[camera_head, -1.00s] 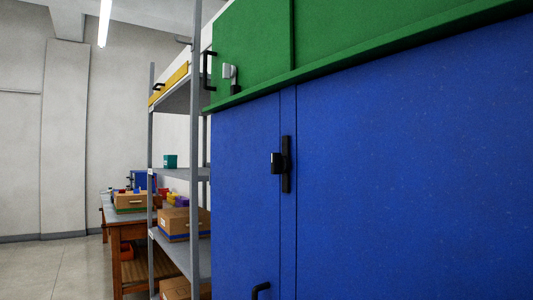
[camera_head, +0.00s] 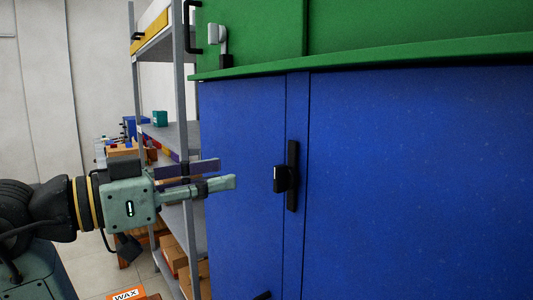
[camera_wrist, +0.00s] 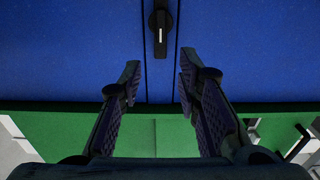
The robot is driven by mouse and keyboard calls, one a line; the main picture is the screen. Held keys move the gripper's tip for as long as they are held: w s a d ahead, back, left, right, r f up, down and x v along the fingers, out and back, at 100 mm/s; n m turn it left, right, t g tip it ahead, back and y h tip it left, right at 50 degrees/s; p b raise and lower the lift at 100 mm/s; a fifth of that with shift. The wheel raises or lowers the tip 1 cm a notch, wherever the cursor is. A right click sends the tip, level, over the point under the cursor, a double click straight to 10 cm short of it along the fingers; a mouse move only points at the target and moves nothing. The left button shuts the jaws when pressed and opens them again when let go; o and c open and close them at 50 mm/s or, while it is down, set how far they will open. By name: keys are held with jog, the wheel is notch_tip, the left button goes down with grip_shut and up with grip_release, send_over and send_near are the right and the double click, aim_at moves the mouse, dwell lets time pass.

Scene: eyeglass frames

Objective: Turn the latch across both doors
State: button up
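The black latch (camera_head: 292,176) stands upright along the narrow strip where the two blue doors meet, with a small knob sticking out. The left blue door (camera_head: 245,170) and the wide right blue door (camera_head: 420,180) look closed. My gripper (camera_head: 226,172) is to the left of the latch, apart from it, with its fingers pointing at the cabinet. In the wrist view the fingers (camera_wrist: 159,78) are spread with nothing between them.
A green upper cabinet section (camera_head: 390,30) with a ledge overhangs the blue doors. It has its own grey latch (camera_head: 219,42) and a black handle. A grey shelf rack (camera_head: 182,132) with boxes stands close behind my gripper. A box marked WAX (camera_head: 126,295) is at the bottom.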

aim_at(275, 167)
jog(key=p+x, duration=0.3)
jog(key=x, duration=0.7)
jog(key=shift+w+d, duration=0.15)
grip_shut()
